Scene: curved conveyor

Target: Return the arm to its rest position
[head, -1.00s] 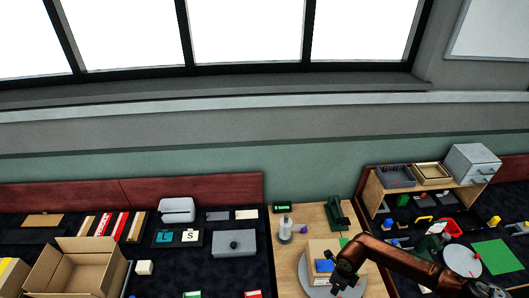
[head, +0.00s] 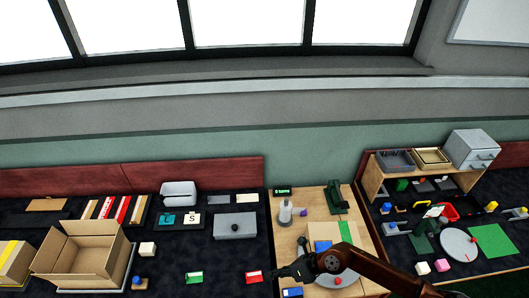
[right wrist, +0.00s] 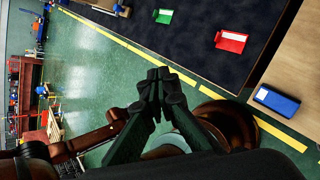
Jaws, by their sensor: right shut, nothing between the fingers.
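My right gripper (head: 278,272) is at the lower middle of the head view, at the left end of my brown arm, which comes in from the right. In the right wrist view its dark fingers (right wrist: 158,76) are together at the tips, with nothing between them. My left gripper does not show in the head view.
A red tag holder (head: 254,276) is just left of the gripper and a blue one (head: 292,293) just below it. An open carton (head: 82,256) stands far left. Green floor (right wrist: 75,55) shows in the right wrist view.

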